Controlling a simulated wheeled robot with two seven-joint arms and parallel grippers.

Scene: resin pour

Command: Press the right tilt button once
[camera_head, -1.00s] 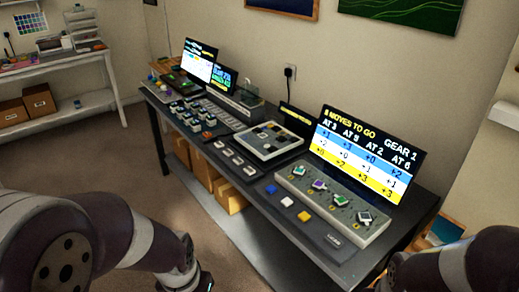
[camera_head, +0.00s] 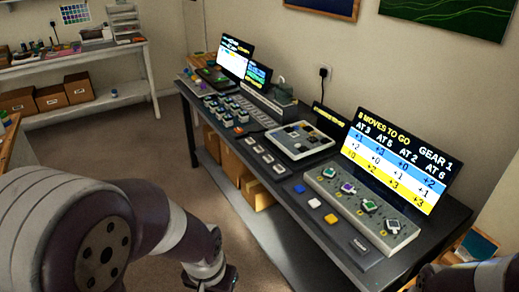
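A light tilt-tray panel (camera_head: 298,141) with dark square patches lies on the long dark table. A row of several small pale buttons (camera_head: 263,154) runs along a dark strip at its left front side. Their labels are too small to read, so I cannot tell which is the right tilt button. My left arm comes in at the lower left; its gripper (camera_head: 226,281) is a dark shape at the bottom edge, cut off, well short of the table. My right arm shows only partly at the lower right corner, and its gripper is out of view. Neither arm touches a button.
A screen (camera_head: 395,160) reads "8 moves to go" and "gear 1". Before it are a panel with several dials (camera_head: 360,208) and blue, white and yellow buttons (camera_head: 315,203). More screens (camera_head: 236,57) and small blocks (camera_head: 228,108) stand at the far end. The floor left is clear.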

